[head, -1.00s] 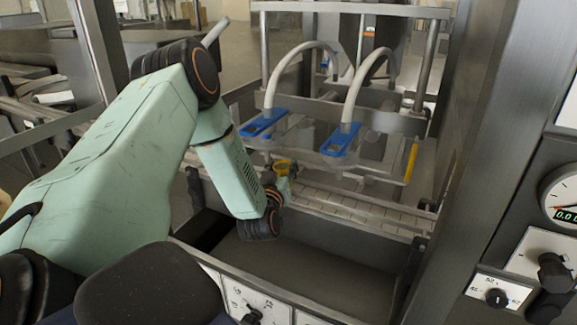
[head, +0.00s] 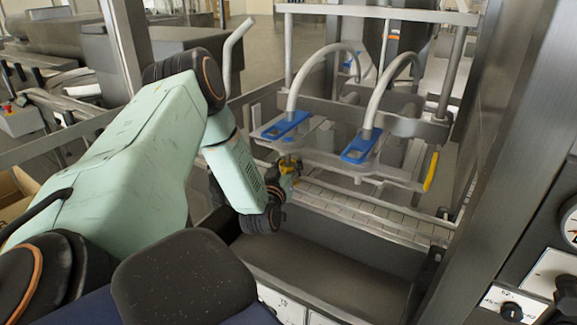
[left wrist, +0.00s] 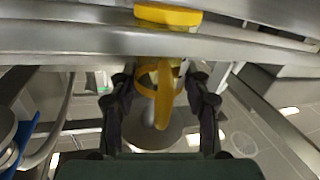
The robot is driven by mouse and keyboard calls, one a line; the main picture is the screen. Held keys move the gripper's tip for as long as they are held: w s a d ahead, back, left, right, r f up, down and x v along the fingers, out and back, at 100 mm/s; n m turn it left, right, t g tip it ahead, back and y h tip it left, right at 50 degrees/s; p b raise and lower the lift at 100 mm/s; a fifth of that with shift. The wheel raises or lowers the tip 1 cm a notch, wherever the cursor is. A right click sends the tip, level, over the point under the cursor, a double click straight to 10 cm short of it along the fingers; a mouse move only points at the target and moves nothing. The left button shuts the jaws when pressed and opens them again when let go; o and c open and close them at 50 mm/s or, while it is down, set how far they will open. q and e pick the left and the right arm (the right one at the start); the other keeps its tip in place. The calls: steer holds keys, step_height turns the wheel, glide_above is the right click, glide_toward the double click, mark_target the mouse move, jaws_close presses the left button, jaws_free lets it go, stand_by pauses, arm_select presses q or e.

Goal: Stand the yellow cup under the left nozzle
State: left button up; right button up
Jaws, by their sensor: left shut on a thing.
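The yellow cup (head: 290,167) is small in the head view, just below the blue-topped left nozzle (head: 285,125). My left gripper (head: 283,179) is shut on the cup and partly hides it. In the left wrist view my left gripper (left wrist: 163,108) has one dark finger on each side of the cup, whose handle (left wrist: 162,95) faces the camera. Metal bars cross in front of its upper part there. I cannot tell whether the cup's base touches the slatted surface. The right nozzle (head: 360,146) is to the right, with nothing seen under it. My right gripper is out of view.
The slatted metal conveyor (head: 350,207) runs under both nozzles and is bare to the right of the cup. A metal trough (head: 320,262) lies in front. A steel post (head: 505,150) and a yellow-edged bracket (head: 431,172) stand on the right.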

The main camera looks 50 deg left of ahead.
arm_select(q)
steer(key=shift+s+a+f, duration=0.15)
stand_by(0.6)
steer(key=o, duration=1)
steer(key=shift+o, duration=0.2)
steer(key=v, duration=1.2)
